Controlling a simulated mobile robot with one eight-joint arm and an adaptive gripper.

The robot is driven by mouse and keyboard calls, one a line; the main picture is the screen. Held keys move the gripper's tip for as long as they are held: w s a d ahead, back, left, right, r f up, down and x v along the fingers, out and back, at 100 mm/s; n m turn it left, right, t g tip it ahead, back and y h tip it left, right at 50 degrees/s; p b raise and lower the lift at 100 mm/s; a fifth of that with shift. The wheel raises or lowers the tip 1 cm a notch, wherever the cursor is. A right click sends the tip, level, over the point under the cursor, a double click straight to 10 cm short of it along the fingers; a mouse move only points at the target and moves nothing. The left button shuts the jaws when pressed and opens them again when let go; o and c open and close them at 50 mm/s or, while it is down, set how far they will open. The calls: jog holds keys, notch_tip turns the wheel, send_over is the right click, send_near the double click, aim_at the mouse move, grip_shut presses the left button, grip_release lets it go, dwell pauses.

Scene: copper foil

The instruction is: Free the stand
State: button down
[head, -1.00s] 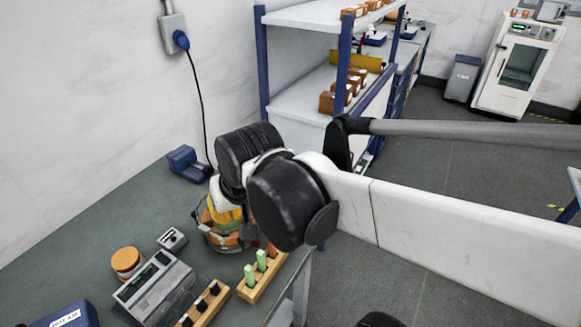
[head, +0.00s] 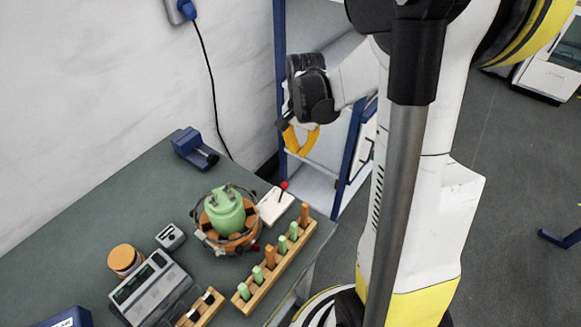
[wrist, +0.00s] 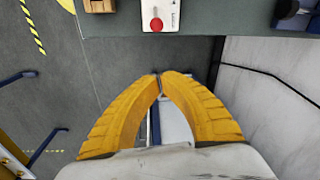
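A green rounded piece with small prongs on top (head: 225,212) sits in a round orange-brown holder with a wire frame (head: 238,243) on the bench. I cannot tell whether this holder is the stand. A long wooden rack (head: 250,300) with upright green and orange pegs lies along the bench's front edge. My gripper (head: 302,150) hangs past the bench's far right end, to the right of the holder and apart from it. In the wrist view its yellow fingers (wrist: 160,76) meet at the tips with nothing between them.
A white plate with a red-topped lever (head: 274,208) stands beside the holder and shows in the wrist view (wrist: 172,17). A blue device (head: 193,150), a grey instrument (head: 150,287) and an orange-lidded jar (head: 124,260) are on the bench. Blue-framed shelving (head: 281,60) stands behind.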

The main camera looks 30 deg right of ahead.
aim_at(282, 193)
jog(key=shift+a, duration=0.1)
notch_tip(282, 193, down, 11)
jog(key=b, duration=0.4)
jog(key=a+r, duration=0.1)
jog(key=s+a+r, duration=0.1)
jog(key=a, duration=0.1)
jog(key=shift+s+r, duration=0.1)
jog(key=shift+s, duration=0.05)
jog(key=shift+s+a+r+h, duration=0.1)
jog(key=shift+a+r+h, duration=0.1)
jog(key=shift+a+h, duration=0.1)
